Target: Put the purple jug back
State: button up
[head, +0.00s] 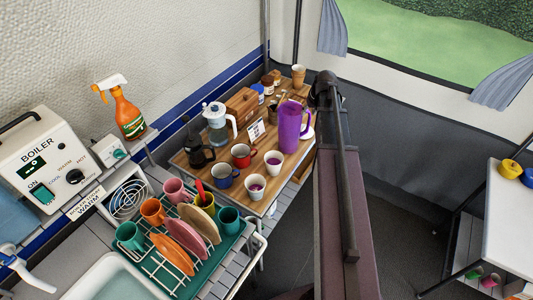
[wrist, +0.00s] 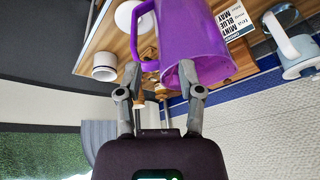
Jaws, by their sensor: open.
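The purple jug (head: 293,127) stands upright near the right end of the wooden board, in the head view. It also shows in the wrist view (wrist: 195,35), where the scene appears upside down. Its handle (wrist: 145,38) is on the left there. My gripper (wrist: 160,72) is open, with one finger overlapping the jug's body and the other just below the handle. I cannot tell whether either finger touches it. In the head view my arm hides the fingers.
A small sign (head: 256,131) stands close by. A dish rack (head: 180,240) is in front. Grey floor lies right.

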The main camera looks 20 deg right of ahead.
jog(key=s+a+g, duration=0.1)
jog(key=s+a, duration=0.5)
jog(key=a, duration=0.3)
jog(key=s+a+n+g, duration=0.1)
jog(key=s+a, duration=0.5)
jog(key=a, duration=0.3)
jog(key=s+a+f+g, duration=0.1)
jog(key=s+a+g, duration=0.1)
jog(key=s+a, duration=0.4)
jog(key=a, duration=0.3)
jog(key=shift+a+n, duration=0.35)
jog(key=shift+n, duration=0.05)
